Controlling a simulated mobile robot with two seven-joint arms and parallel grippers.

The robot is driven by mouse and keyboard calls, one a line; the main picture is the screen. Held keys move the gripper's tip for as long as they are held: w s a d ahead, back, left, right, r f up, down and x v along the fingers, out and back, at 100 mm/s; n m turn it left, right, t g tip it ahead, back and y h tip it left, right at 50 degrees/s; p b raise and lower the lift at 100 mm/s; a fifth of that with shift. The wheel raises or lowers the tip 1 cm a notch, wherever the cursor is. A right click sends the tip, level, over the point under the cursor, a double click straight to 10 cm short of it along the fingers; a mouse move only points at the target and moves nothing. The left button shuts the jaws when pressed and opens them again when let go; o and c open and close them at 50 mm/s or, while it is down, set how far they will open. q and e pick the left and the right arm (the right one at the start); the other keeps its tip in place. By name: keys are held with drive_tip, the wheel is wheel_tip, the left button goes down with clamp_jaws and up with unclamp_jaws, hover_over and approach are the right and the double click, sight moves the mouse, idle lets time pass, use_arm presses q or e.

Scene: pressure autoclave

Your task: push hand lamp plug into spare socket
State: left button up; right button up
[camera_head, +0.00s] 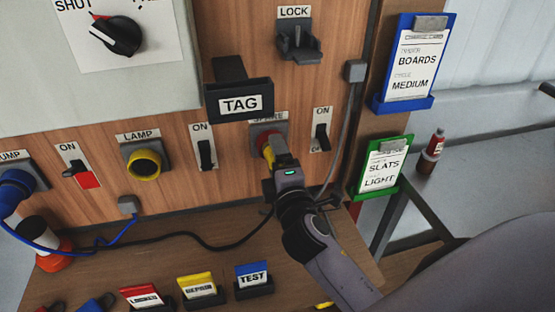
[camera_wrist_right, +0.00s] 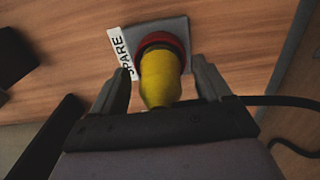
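The yellow hand lamp plug (camera_wrist_right: 161,80) stands at the spare socket (camera_wrist_right: 174,34), its front end inside or against the red ring; the exact depth cannot be told. In the head view the spare socket (camera_head: 256,131) is partly hidden by the plug and my gripper. My right gripper (camera_wrist_right: 165,82) has its fingers on either side of the plug, with a narrow gap showing at each side, so it looks open around it. It also shows in the head view (camera_head: 272,160), pointing at the panel. My left gripper is not in view.
A black cable (camera_head: 205,245) runs along the shelf to my right gripper. The yellow lamp socket (camera_head: 146,163) and switches flank the spare socket. A TAG holder (camera_head: 240,88) juts out above. A grey conduit (camera_head: 346,135) and green clipboard (camera_head: 383,166) are at right.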

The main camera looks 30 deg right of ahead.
drive_tip(key=shift+s, duration=0.1)
drive_tip(key=b+v, duration=0.1)
drive_tip(key=v, duration=0.6)
idle(0.5)
